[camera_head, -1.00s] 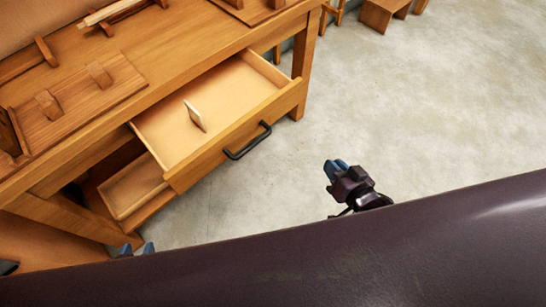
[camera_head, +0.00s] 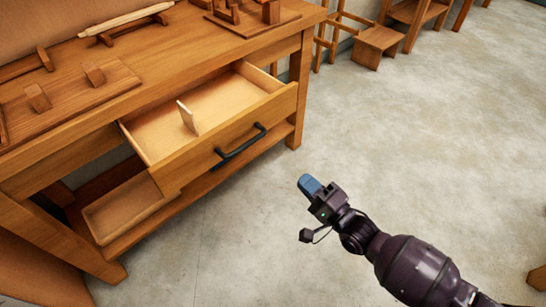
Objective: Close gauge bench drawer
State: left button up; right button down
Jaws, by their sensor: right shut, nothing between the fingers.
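The gauge bench (camera_head: 190,58) is a wooden workbench on the left side of the head view. Its drawer (camera_head: 235,139) is pulled open and has a black bar handle (camera_head: 240,146) on its front. A small pale upright piece (camera_head: 187,117) stands inside the drawer. My right gripper (camera_head: 309,185), with blue fingertips, is shut and empty. It appears in front of the drawer, to the right of and below the handle, apart from it.
A lower shelf with a shallow tray (camera_head: 125,205) lies under the drawer. Wooden fixtures and a rolling-pin-like rod (camera_head: 126,19) rest on the bench top. A small wooden stool (camera_head: 376,47) stands at the back. The concrete floor (camera_head: 430,150) to the right is clear.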

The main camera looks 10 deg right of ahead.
jog(key=b+x, duration=0.2)
jog(key=x, duration=1.2)
